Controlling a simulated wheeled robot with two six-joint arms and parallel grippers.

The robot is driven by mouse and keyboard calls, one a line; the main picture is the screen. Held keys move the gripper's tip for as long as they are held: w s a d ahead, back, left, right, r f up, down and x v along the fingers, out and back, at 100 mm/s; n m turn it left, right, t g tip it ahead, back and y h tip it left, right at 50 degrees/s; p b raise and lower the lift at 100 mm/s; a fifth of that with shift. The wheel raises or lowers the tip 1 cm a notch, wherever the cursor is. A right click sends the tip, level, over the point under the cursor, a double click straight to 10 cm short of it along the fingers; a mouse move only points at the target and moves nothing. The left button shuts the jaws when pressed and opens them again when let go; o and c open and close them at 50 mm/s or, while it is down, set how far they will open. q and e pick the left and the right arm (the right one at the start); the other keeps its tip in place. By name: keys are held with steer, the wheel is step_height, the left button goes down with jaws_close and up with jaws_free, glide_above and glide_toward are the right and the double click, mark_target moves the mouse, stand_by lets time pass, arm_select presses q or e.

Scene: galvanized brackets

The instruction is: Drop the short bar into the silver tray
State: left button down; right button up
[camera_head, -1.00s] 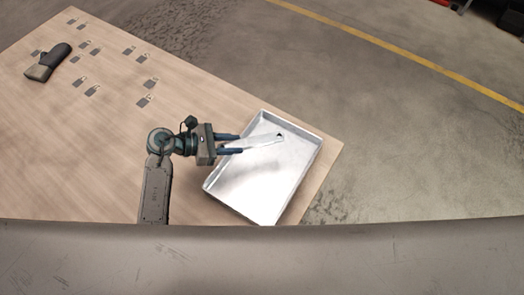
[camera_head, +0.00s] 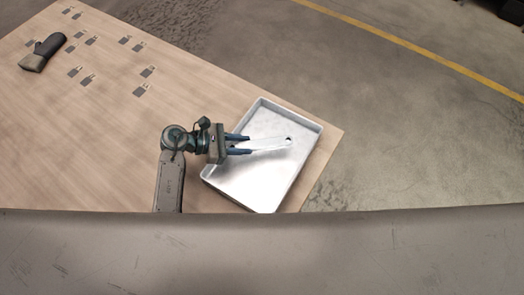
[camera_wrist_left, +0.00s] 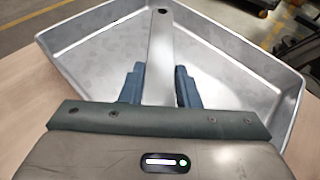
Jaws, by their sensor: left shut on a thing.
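The short bar (camera_head: 272,143) is a flat silvery strip with a dark hole near its far end. My left gripper (camera_head: 243,144) is shut on its near end, and the bar points out to the right over the silver tray (camera_head: 240,193). In the left wrist view the bar (camera_wrist_left: 160,50) stands out between the two blue fingers (camera_wrist_left: 160,88) of my left gripper. The tray (camera_wrist_left: 85,75) lies beneath it there, shallow, with raised walls. How high the bar is above the tray floor is hard to tell. My right gripper is not in view.
The tray sits at the right end of a wooden table (camera_head: 90,150), close to its edge. A dark glove-like thing (camera_head: 43,52) with a tan end lies at the far left, near several small grey printed marks. Concrete floor with a yellow line (camera_head: 420,60) lies beyond.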

arm_select(q)
steer(key=c, duration=1)
jaws_free()
steer(key=shift+r, duration=0.1)
steer(key=shift+a, duration=0.1)
steer(key=shift+a, duration=0.25)
steer(key=shift+b+v, duration=1.55)
steer(key=shift+v, duration=3.55)
steer(key=shift+s+d, duration=0.1)
steer(key=shift+s, duration=0.05)
